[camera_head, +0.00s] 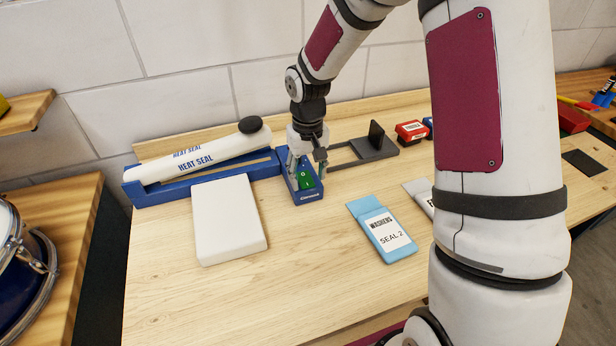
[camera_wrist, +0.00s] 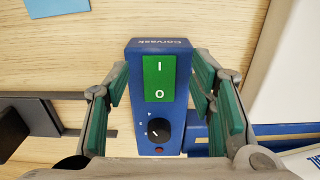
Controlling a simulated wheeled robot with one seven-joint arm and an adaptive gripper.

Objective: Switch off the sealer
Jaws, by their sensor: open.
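The heat sealer (camera_head: 200,165) lies at the back left of the bench, with a blue base and a white arm marked HEAT SEAL. Its blue control box (camera_head: 307,193) stands at its right end. In the wrist view the box (camera_wrist: 154,55) carries a green rocker switch (camera_wrist: 159,79) marked I and O, a black dial (camera_wrist: 158,130) and a small dark red lamp (camera_wrist: 158,150). My gripper (camera_wrist: 169,92) is open and empty, pointing down over the box, one finger on each side of it. Whether the fingers touch it cannot be told.
A white block (camera_head: 228,220) lies in front of the sealer. A blue pouch (camera_head: 382,228) marked SEAL 2 lies to the right, with a white pouch partly hidden by my arm. A dark grey frame (camera_head: 362,150) and a red box (camera_head: 411,131) stand behind. The front middle bench is clear.

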